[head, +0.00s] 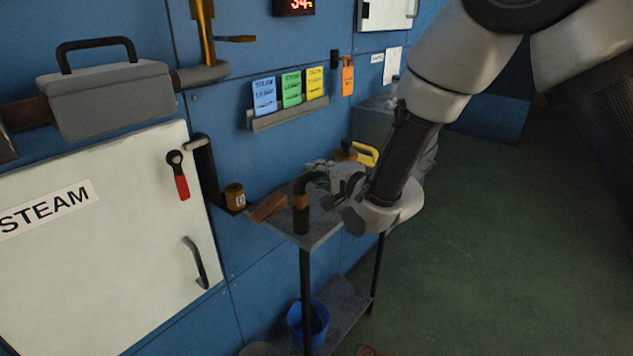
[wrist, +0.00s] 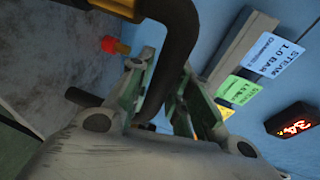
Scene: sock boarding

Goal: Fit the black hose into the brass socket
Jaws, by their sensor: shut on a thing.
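The black hose (head: 302,221) is a bent dark pipe with a brass-coloured band, standing out over the near part of the cart in the head view. My gripper (head: 328,190) is at its upper bend, to the right. In the wrist view the hose (wrist: 174,45) curves between the two fingers of my gripper (wrist: 165,75), which are shut on it. Its lower end looks near the cart top; I cannot tell whether it touches. What looks like the brass socket (head: 235,192) is a short labelled cylinder by the blue wall, left of the hose and apart from it.
A metal cart (head: 325,231) carries a brown block (head: 268,208) and a yellow-handled item (head: 363,154). A blue bucket (head: 308,325) is on its lower shelf. A white steam cabinet (head: 100,255) stands left, with a card rack (head: 290,114) on the wall. The floor at right is clear.

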